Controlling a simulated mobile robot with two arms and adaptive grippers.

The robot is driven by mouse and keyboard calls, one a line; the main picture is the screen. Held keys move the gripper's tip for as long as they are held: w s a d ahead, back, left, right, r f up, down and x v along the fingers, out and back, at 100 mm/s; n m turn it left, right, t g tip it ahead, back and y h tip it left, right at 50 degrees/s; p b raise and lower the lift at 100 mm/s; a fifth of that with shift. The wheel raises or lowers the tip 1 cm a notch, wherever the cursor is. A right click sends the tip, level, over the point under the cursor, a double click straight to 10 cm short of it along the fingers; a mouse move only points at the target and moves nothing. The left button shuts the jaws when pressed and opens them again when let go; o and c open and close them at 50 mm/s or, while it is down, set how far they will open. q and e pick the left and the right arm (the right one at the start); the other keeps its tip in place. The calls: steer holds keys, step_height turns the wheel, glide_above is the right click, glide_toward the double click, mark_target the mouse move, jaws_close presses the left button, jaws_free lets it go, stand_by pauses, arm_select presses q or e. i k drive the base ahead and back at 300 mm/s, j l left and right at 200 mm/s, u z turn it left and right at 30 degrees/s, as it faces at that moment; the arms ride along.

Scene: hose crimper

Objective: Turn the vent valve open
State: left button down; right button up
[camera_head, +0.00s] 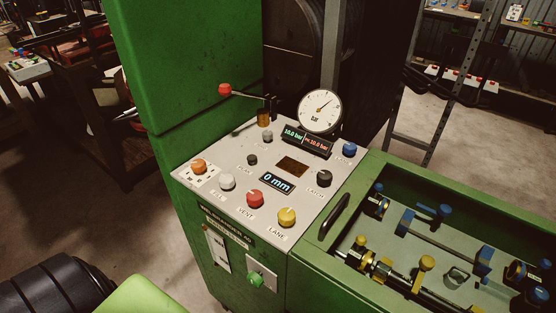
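The vent valve is a red knob (255,198) on the sloping grey control panel (222,155) of a green machine. The label below it reads VENT. I cannot tell from its round shape how far it is turned. A white knob (227,182) is to its left and a yellow knob (287,217) labelled LANE is to its right. A round dial gauge (320,111) stands at the panel's back, beside a small display (306,141) that seems to read 10.0 bar. Neither of my grippers shows, and nothing touches the red knob.
A lever with a red ball (225,90) sticks out over the panel's back left. An orange knob (198,167), a black knob (324,178) and a blue knob (349,149) surround the 0 mm display (276,183). A green tray (385,165) with fittings lies right.

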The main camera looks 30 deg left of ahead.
mark_target(255, 197)
steer(key=j+u, duration=0.25)
steer(key=u, duration=0.15)
steer(key=j+u, duration=0.25)
steer(key=u, duration=0.2)
steer(key=k+j+u, duration=0.1)
steer(key=k+j, duration=0.25)
steer(key=j, duration=0.1)
